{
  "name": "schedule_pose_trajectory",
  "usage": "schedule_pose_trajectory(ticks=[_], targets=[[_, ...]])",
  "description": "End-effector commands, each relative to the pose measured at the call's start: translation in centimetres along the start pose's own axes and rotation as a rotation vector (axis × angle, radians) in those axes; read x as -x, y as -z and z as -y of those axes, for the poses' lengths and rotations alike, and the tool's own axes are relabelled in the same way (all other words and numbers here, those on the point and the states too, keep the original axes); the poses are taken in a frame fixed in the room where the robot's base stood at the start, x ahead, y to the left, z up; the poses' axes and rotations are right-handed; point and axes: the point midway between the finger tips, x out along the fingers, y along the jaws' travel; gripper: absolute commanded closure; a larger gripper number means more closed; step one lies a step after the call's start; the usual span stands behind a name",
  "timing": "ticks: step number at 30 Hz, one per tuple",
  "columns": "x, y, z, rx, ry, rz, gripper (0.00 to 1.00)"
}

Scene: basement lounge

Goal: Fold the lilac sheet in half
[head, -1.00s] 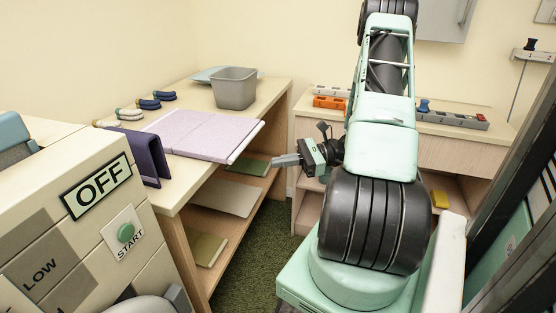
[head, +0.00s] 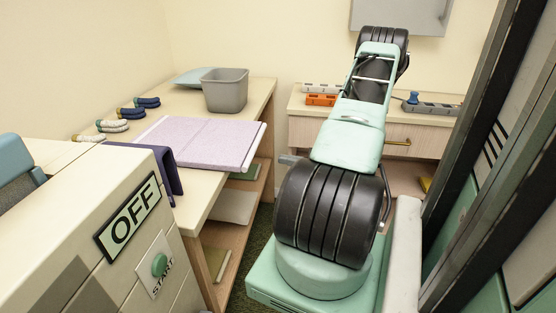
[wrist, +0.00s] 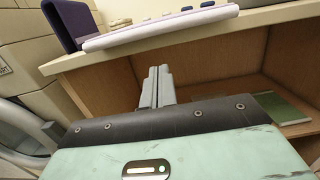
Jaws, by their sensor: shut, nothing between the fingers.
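The lilac sheet (head: 198,142) lies flat and spread out on the wooden table, with a faint line across its middle and pale strips along its left and right edges. Its right edge hangs slightly past the table's front edge. In the wrist view the sheet (wrist: 158,28) shows edge-on, above and beyond the fingers. My gripper (wrist: 157,88) is shut and empty, below tabletop height in front of the table's open shelf, apart from the sheet. In the head view only a grey fingertip (head: 288,159) shows; my arm hides the rest.
A purple holder (head: 165,172) stands at the sheet's near end and a grey bin (head: 225,90) beyond its far end. Several curved handles (head: 113,126) lie along the wall side. A cabinet marked OFF (head: 130,222) stands at the near left. A second bench (head: 425,145) is behind my arm.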

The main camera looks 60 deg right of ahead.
Motion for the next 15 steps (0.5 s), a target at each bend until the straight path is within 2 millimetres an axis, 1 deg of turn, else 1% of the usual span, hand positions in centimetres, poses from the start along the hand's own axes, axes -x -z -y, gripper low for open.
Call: schedule_pose_trajectory(ticks=[5,9,12,15], targets=[[-2.7,0.1,-0.1,0.0,-0.005,0.002,1.0],[-5.4,0.2,-0.1,0.001,-0.005,0.001,1.0],[-7.1,0.3,-0.1,0.001,-0.004,0.002,1.0],[-8.2,0.4,-0.1,0.001,-0.003,0.0,1.0]])
